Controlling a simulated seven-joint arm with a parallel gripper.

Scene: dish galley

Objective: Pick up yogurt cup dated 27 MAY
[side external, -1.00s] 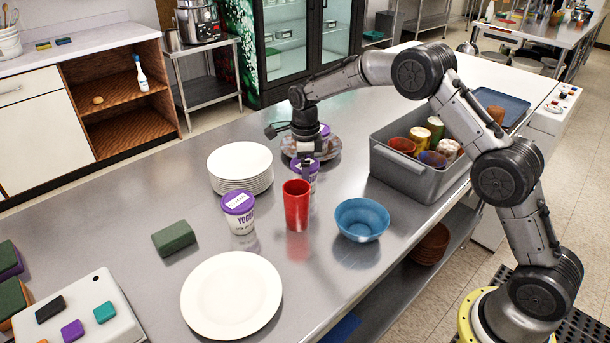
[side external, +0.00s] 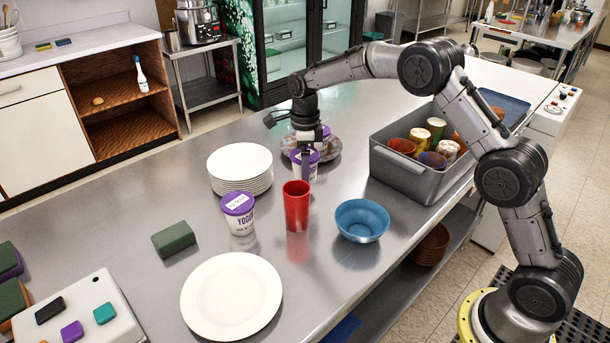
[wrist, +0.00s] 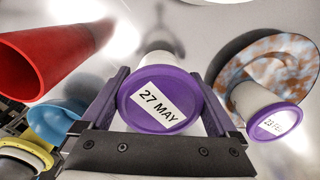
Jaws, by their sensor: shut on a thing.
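The yogurt cup dated 27 MAY (wrist: 160,103) has a purple lid with a white date label and sits between my gripper's fingers in the wrist view. My gripper (side external: 307,160) is shut on this cup (side external: 304,170), which is upright behind the red tumbler in the side view. Whether its base touches the counter is hard to tell. A second yogurt cup (wrist: 272,118) with a purple lid stands on a patterned plate (wrist: 268,52); its label is small and reads like 23 FEB. A third yogurt cup (side external: 239,214) stands in front of the white plate stack.
A red tumbler (side external: 296,206) and a blue bowl (side external: 362,220) stand close in front of the held cup. A stack of white plates (side external: 240,168) is to the left. A grey bin (side external: 405,175) of cups is to the right. A large plate (side external: 232,295) lies in front.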

